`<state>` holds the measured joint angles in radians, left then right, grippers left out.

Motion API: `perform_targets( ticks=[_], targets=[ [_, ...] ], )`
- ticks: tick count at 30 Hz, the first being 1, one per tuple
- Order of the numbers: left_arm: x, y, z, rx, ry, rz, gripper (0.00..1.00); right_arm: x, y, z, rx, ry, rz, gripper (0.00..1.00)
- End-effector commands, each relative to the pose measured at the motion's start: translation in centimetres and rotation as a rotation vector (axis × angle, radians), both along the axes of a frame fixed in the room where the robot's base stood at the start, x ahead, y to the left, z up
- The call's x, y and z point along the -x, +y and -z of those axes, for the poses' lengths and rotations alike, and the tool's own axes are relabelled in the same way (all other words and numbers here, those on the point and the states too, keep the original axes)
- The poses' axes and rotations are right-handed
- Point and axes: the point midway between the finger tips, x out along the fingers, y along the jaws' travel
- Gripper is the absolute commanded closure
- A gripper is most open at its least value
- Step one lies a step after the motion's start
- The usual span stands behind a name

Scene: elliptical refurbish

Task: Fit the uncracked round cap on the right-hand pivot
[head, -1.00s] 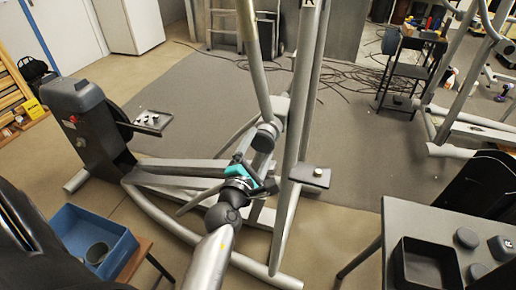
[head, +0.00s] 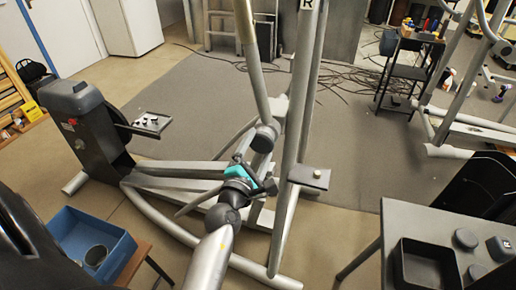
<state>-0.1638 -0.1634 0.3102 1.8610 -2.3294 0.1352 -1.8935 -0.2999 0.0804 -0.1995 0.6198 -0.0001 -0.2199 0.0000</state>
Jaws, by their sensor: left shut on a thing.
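My left gripper (head: 256,173), with teal fingers, is at the near side of the elliptical's frame, just below a grey round pivot end (head: 265,138) on the swing arm. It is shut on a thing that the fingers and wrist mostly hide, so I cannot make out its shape. The upright marked R (head: 307,5) rises just right of the gripper. Dark round caps lie on the grey table at lower right: a plain one (head: 466,239) and one with an R label (head: 501,248). I cannot see cracks at this size. My right gripper is not in view.
A blue bin (head: 70,228) at lower left holds a grey round piece (head: 96,256). A black tray (head: 426,264) sits on the grey table (head: 405,222). A small plate (head: 309,177) juts from the upright. Cables lie on the floor behind.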

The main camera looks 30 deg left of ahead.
Motion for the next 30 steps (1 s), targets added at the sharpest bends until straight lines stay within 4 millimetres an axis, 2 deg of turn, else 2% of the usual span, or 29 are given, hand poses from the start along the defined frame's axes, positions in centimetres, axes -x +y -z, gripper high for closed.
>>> perform_targets(
  ticks=[30],
  targets=[
    [-0.96,0.24,-0.04,0.0,-0.001,-0.001,1.0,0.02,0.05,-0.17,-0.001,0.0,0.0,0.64]
  ],
)
